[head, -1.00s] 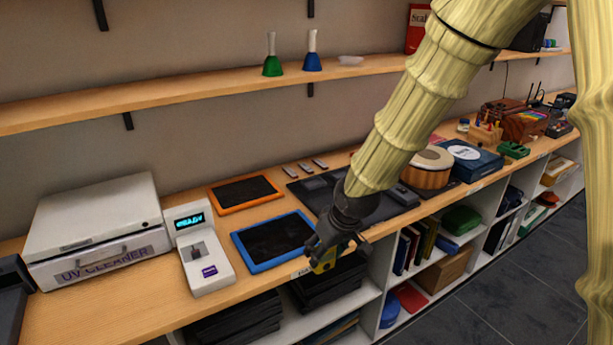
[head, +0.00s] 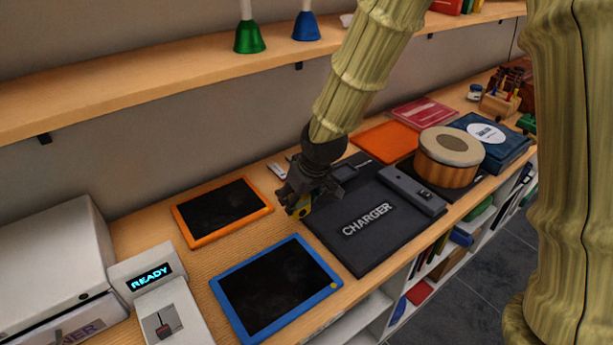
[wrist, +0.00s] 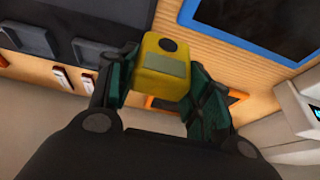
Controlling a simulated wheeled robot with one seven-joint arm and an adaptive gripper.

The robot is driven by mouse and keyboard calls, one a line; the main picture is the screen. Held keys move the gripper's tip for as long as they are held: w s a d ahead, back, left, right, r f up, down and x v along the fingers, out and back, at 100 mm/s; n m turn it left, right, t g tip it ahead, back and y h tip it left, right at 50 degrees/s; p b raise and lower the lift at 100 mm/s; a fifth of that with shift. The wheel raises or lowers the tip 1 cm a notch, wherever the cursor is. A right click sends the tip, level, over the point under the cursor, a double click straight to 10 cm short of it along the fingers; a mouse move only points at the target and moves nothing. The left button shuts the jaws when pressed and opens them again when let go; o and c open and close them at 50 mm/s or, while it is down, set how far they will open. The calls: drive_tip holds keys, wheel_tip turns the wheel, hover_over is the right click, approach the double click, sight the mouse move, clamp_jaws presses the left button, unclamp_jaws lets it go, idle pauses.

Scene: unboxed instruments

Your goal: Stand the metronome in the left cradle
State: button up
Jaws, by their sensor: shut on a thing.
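The metronome appears to be the small yellow box (wrist: 166,62) with a dark round spot and a grey-green panel. My gripper (wrist: 160,84) is shut on it, a finger on each side. In the head view only a yellow bit (head: 304,211) shows below my dark fingers. The black charger (head: 335,250), lettered CHARGER, lies just right of my gripper. It bears a dark raised block (head: 345,172) at the back left, seemingly the left cradle, partly hidden by my gripper. A grey raised block (head: 412,190) is at its right. The metronome is apart from both.
An orange-framed tablet (head: 187,237) lies left of my gripper and a blue-framed tablet (head: 334,287) in front. Small pale bars (head: 277,170) lie behind. A drum (head: 448,178) stands right of the charger. A shelf (head: 190,71) with handbells runs above. Bare wood separates tablets and charger.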

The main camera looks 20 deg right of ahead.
drive_tip(key=shift+w+d+r, duration=0.2)
drive_tip(key=shift+w+d, duration=0.05)
drive_tip(key=shift+w, duration=0.2)
drive_tip(key=w+d+p, duration=0.1)
drive_tip(key=w+d, duration=0.1)
drive_tip(key=w, duration=0.2)
drive_tip(key=w+d+f+p, duration=0.1)
drive_tip(key=w+d+p, duration=0.1)
drive_tip(key=w, duration=0.2)
drive_tip(key=w+d+p, duration=0.2)
drive_tip(key=w, duration=0.2)
drive_tip(key=shift+d+f, duration=0.2)
drive_tip(key=shift+d, duration=0.05)
drive_tip(key=shift+w+d+f, duration=0.15)
drive_tip(key=shift+w, duration=0.15)
drive_tip(key=shift+s+f+p, duration=0.15)
drive_tip(key=shift+f+p, duration=0.1)
drive_tip(key=shift+p, duration=0.25)
wheel_tip(320, 180, down, 2)
drive_tip(key=shift+f+p, duration=0.25)
drive_tip(key=shift+p, duration=0.35)
drive_tip(key=shift+f, duration=0.15)
